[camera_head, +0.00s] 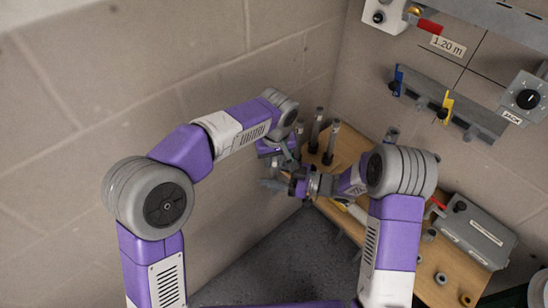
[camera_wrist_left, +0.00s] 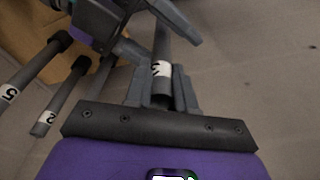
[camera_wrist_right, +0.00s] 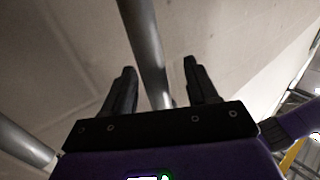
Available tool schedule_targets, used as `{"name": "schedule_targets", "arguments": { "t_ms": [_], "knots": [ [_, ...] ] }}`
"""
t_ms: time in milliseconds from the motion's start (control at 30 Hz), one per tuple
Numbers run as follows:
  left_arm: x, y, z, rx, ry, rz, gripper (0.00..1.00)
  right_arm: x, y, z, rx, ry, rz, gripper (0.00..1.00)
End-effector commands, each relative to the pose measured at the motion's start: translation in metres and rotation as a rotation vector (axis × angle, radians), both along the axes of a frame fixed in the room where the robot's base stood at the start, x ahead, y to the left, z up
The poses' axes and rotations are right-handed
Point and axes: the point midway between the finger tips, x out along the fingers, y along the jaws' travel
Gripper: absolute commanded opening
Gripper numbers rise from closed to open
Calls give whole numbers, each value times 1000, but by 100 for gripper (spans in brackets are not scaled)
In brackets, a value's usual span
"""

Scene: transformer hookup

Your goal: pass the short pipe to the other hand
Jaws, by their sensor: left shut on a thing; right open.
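The short pipe (camera_wrist_left: 162,45) is a dark grey tube with a white numbered label. My left gripper (camera_wrist_left: 161,88) is shut on it near the label. In the right wrist view the pipe (camera_wrist_right: 143,45) runs between the spread fingers of my right gripper (camera_wrist_right: 160,72), which is open around it. I cannot tell whether a finger touches it. In the head view my left gripper (camera_head: 284,150) is just above my right gripper (camera_head: 290,184), beside the wooden bench. The pipe is hard to make out there.
Other pipes stand upright on the wooden bench (camera_head: 455,262); two show labels 5 (camera_wrist_left: 32,65) and 2 (camera_wrist_left: 60,97) in the left wrist view. A grey box (camera_head: 478,231) sits on the bench. A rail (camera_head: 425,97) with blue and yellow clips is on the wall. The block wall is close behind my grippers.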

Motion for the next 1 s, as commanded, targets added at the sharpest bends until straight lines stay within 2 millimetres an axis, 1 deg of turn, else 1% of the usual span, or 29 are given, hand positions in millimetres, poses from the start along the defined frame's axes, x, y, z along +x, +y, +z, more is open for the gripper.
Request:
{"name": "schedule_targets", "arguments": {
  "t_ms": [167, 300, 400, 500, 567, 667, 767, 867, 933, 967, 1000],
  "knots": [
    [0, 0, 0, 0, 0, 0, 0, -5, -21, 0, -1, 0, -6, 58],
    [0, 0, 0, 0, 0, 0, 0, -12, -45, 0, 0, 0, -6, 58],
    [0, 0, 0, 0, 0, 0, 0, -17, -58, 0, 0, 0, -4, 58],
    [0, 0, 0, 0, 0, 0, 0, -20, -67, 0, 0, 1, -4, 58],
    [0, 0, 0, 0, 0, 0, 0, -20, -69, -1, 1, 7, -14, 58],
    [0, 0, 0, 0, 0, 0, 0, -16, -69, -8, -1, 45, -79, 58],
    [0, 0, 0, 0, 0, 0, 0, -7, -68, -24, -10, 139, -212, 58],
    [0, 0, 0, 0, 0, 0, 0, -5, -70, -51, -36, 302, -385, 58],
    [0, 0, 0, 0, 0, 0, 0, -13, -72, -76, -69, 452, -501, 58],
    [0, 0, 0, 0, 0, 0, 0, -19, -73, -87, -85, 522, -545, 58],
    [0, 0, 0, 0, 0, 0, 0, -29, -74, -103, -110, 614, -599, 58]
  ]
}}
